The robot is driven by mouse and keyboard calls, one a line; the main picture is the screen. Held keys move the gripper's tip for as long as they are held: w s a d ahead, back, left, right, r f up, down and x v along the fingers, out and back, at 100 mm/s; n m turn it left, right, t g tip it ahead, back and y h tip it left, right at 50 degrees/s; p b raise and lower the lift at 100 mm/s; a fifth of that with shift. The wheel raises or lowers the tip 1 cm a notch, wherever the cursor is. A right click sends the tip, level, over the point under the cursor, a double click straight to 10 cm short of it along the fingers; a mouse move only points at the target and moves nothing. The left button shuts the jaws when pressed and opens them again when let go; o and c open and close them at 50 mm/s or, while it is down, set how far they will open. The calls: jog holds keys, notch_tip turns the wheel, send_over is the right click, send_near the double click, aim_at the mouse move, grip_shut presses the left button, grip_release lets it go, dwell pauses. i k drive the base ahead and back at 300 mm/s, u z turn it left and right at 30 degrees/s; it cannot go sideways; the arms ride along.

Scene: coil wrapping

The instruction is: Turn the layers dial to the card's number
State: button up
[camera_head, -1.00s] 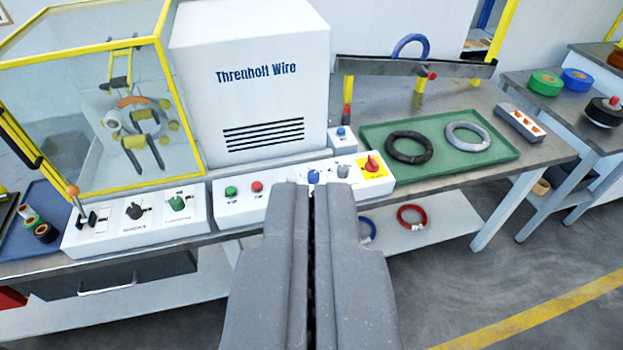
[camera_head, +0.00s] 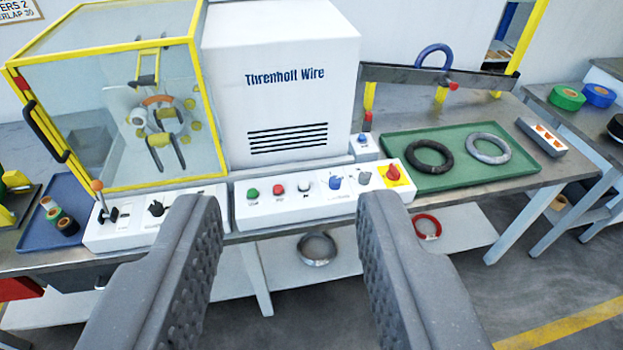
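The card (camera_head: 20,10) is on the wall at the top left, cut off by the picture edge; its readable part ends in "ERS 2" and "ERLAP 30". The left control panel (camera_head: 98,236) carries a lever (camera_head: 100,195) and a black dial (camera_head: 156,208). The green dial seen earlier on this panel is now hidden behind my left finger. I cannot read the labels, so I cannot tell which dial is the layers dial. My gripper (camera_head: 288,207) is wide open and empty, its fingers in front of the panels, touching no dial that I can see.
The right panel (camera_head: 300,211) has green, red, white and blue controls and a red knob on yellow (camera_head: 393,172). A yellow-framed guard (camera_head: 110,42) stands behind the left panel. A green tray (camera_head: 455,183) holds two rings. A blue tray (camera_head: 40,235) lies at left.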

aim_at(335, 181)
jog(key=u, duration=1.75)
jog(key=k, duration=0.85)
jog(key=z, duration=2)
jog(key=i, duration=1)
jog(key=u, duration=0.05)
